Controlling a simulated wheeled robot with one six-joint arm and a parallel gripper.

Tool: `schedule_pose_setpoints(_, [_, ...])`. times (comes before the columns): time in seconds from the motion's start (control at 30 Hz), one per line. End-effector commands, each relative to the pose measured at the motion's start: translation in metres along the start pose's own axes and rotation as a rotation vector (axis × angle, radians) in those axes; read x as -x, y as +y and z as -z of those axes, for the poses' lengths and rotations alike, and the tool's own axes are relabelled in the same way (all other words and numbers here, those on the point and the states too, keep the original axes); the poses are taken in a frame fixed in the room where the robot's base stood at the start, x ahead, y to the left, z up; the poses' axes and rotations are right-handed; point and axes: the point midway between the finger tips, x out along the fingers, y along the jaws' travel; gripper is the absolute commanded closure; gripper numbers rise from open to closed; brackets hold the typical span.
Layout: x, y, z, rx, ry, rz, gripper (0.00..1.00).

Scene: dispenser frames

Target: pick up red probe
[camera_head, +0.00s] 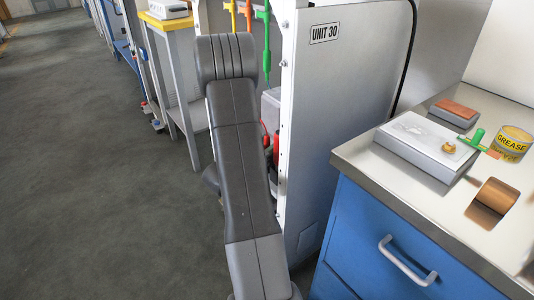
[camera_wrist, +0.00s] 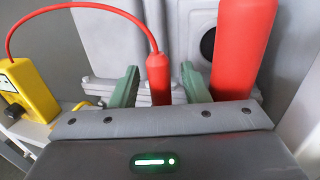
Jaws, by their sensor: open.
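The red probe (camera_wrist: 159,80) stands roughly upright in the wrist view, with a thin red cable running from its top to a yellow box (camera_wrist: 24,92) at the left. My gripper (camera_wrist: 160,70) is open, with one green finger on each side of the probe. The fingers look apart from the probe. Its lower end is hidden behind the gripper body. In the head view my arm hides the gripper and most of the probe's surroundings.
A larger red cylinder (camera_wrist: 242,45) stands close to the right finger; it also shows in the head view (camera_head: 277,148). A grey panel is behind. A white cabinet side marked UNIT 30 (camera_head: 335,110) and a blue drawer bench (camera_head: 365,225) stand right. Floor at left is clear.

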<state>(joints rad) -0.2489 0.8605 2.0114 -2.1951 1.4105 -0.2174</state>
Motion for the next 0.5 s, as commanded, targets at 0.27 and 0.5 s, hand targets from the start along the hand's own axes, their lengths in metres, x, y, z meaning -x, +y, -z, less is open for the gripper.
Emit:
schedule_pose_setpoints(0.27, [-0.0004,0.0001,-0.0002,0.0,0.0,0.0,0.7])
schedule_pose_setpoints(0.5, [-0.0002,0.0,-0.0002,0.0,0.0,0.0,1.0])
